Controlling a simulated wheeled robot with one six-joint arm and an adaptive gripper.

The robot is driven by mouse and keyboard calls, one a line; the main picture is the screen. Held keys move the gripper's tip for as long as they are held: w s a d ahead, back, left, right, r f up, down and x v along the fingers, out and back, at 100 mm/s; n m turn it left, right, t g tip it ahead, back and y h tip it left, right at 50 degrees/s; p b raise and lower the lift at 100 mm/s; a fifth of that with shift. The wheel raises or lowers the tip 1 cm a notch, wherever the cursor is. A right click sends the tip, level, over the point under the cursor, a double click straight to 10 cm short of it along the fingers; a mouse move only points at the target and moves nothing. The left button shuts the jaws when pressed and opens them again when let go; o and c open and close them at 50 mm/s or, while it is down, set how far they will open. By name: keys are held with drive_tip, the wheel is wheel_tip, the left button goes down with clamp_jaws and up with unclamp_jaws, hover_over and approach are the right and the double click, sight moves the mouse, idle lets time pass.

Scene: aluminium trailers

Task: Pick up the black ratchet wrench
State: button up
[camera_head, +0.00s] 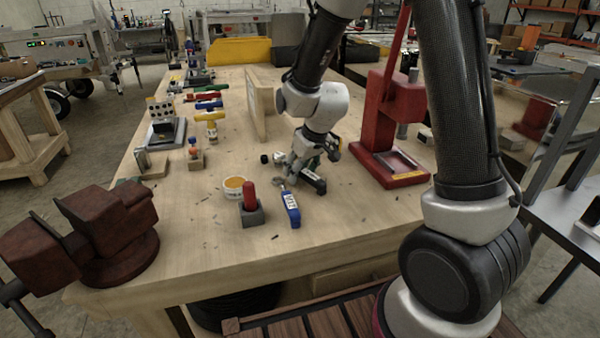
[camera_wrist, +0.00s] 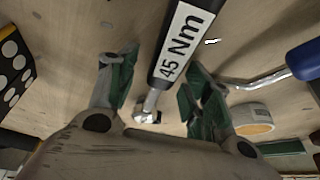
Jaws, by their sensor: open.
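The black ratchet wrench (camera_wrist: 181,40) has a black handle with a white "45 Nm" label and a silver head (camera_wrist: 148,112). In the wrist view it runs from the top edge down between my fingers. My gripper (camera_wrist: 158,84) is open, with one green-padded finger on each side of the wrench and a visible gap on the left. In the head view my gripper (camera_head: 302,174) is low over the bench, and the dark wrench handle (camera_head: 314,181) shows beside it. The wrench's head is hidden there by my fingers.
On the wooden bench (camera_head: 345,215), a blue-handled tool (camera_head: 290,208), a tape roll (camera_head: 235,186) and a red-topped block (camera_head: 250,206) are close by. A red press (camera_head: 385,130) stands to the right, and an upright wooden board (camera_head: 258,103) behind. The front right bench is clear.

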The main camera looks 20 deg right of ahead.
drive_tip(key=shift+c, duration=0.2)
clamp_jaws()
drive_tip(key=shift+r, duration=0.15)
